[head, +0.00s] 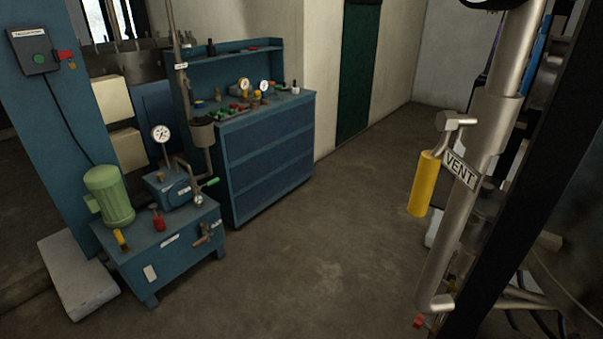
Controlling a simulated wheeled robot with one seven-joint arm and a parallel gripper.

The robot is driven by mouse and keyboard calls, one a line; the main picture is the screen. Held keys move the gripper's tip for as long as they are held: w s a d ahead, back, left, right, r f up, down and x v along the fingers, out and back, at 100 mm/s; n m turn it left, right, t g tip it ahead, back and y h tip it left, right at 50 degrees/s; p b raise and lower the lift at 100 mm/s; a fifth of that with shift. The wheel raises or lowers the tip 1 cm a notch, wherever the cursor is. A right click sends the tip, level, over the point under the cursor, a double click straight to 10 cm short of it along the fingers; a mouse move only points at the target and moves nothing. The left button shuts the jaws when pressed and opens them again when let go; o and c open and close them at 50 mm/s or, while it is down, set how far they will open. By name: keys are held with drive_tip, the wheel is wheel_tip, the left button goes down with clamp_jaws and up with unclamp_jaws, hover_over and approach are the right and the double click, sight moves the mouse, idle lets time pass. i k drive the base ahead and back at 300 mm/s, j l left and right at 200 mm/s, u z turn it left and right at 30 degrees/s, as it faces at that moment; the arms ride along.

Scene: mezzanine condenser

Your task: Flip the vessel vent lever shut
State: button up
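The vent lever is at the right of the head view. It has a yellow grip (425,184) that hangs down, slightly tilted, from a metal pivot block (457,121). The block joins a silver vertical pipe (492,120), and the grip hangs to the left of this pipe. A white plate marked VENT (461,170) sits across the pipe, just right of the grip. Nothing touches the lever. I cannot make out my gripper in this view.
A dark diagonal post (530,165) stands right of the pipe. At left, a blue pump stand (170,262) carries a green motor (109,195) and gauge. Behind it is a blue drawer cabinet (268,155). The concrete floor (330,250) between cabinet and pipe is clear.

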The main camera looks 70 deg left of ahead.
sight(446, 122)
drive_tip(key=u, duration=1.7)
drive_tip(key=k+j+u, duration=0.35)
drive_tip(key=i+j, duration=0.05)
